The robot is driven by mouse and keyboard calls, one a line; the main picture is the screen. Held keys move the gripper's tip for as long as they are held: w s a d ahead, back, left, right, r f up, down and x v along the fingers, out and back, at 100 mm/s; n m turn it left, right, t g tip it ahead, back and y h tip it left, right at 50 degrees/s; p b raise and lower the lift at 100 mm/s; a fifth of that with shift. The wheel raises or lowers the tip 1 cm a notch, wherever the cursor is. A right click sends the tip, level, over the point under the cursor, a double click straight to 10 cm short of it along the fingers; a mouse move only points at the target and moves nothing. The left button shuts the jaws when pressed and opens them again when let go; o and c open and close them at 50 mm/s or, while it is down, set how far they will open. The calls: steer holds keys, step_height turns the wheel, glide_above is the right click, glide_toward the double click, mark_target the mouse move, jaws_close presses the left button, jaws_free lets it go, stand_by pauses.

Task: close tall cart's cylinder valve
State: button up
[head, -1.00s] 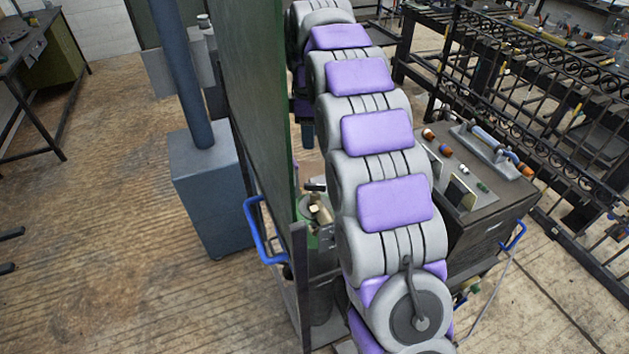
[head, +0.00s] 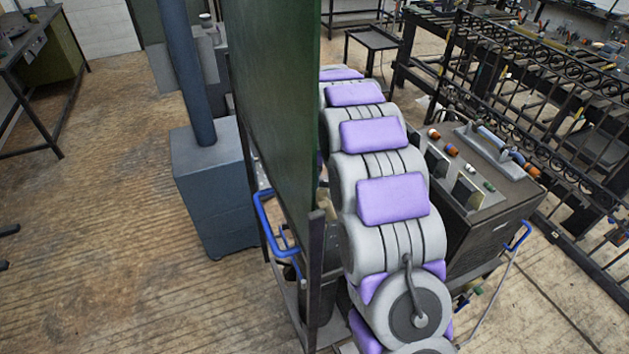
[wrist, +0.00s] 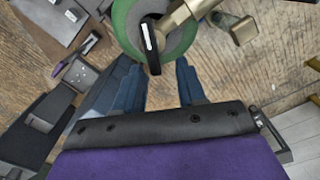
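In the wrist view the gas cylinder's green rounded top (wrist: 181,42) is at the upper middle. A black valve handle with a white strip (wrist: 149,38) lies over it, beside a brass valve body (wrist: 181,17). My gripper (wrist: 160,66) has its two blue fingers apart. The handle's lower end lies between the fingertips in the picture; I cannot tell whether it touches them. In the head view the tall cart's dark green panel (head: 270,90) stands left of my arm. The panel and my arm hide most of the cylinder, and my gripper is out of sight there.
The cart has a blue side handle (head: 268,228). A dark machine with knobs (head: 490,215) stands close right of my arm. A blue-grey stove with a pipe (head: 210,185) is left of the cart. Ornate black railings (head: 540,110) are at the right. Wooden floor is open at left.

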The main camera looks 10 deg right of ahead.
mark_target(324, 180)
steer(key=d, duration=0.1)
steer(key=d+f, duration=0.2)
steer(key=d, duration=0.1)
steer(key=shift+a, duration=1.5)
steer(key=shift+c, duration=1.3)
steer(key=shift+a, duration=0.2)
steer(key=shift+c, duration=0.8)
steer(key=shift+d, duration=0.45)
steer(key=shift+c, duration=1.4)
steer(key=shift+d, duration=0.65)
jaws_close()
steer(key=shift+a, duration=0.15)
